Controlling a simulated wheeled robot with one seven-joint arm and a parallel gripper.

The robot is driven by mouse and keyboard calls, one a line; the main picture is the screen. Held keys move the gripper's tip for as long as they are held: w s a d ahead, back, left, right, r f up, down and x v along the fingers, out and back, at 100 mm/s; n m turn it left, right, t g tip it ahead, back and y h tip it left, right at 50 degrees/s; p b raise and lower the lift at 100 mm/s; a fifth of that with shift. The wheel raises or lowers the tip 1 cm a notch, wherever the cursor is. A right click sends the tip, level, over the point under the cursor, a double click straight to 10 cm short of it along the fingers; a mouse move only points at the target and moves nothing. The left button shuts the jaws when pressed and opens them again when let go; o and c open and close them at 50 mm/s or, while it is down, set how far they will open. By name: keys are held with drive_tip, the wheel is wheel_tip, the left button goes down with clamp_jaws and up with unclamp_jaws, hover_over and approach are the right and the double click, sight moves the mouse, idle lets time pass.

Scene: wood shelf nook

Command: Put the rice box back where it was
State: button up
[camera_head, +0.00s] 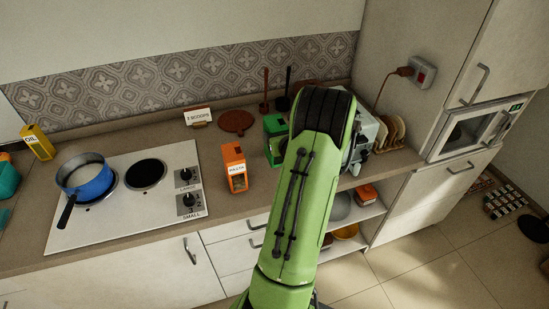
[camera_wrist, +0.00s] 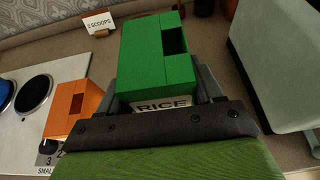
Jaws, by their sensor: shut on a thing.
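The rice box (camera_wrist: 143,51) is a green box with a dark opening in its top and a "RICE" label. In the head view the rice box (camera_head: 273,127) stands on the counter just left of my green arm, partly hidden by it. My gripper (camera_wrist: 160,88) is shut on the rice box, with a dark finger on each side of it. I cannot tell whether the box touches the counter.
The orange pasta box (camera_head: 233,168) stands left of the rice box. The stove (camera_head: 130,205) bears a blue pot (camera_head: 86,180). A pale grey appliance (camera_wrist: 275,60) stands close on the right.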

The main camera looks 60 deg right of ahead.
wheel_tip(320, 180, down, 7)
drive_tip(key=shift+r+b, duration=0.1)
drive_tip(key=shift+b, duration=0.55)
drive_tip(key=o, duration=1.1)
drive_tip(key=shift+o, duration=0.2)
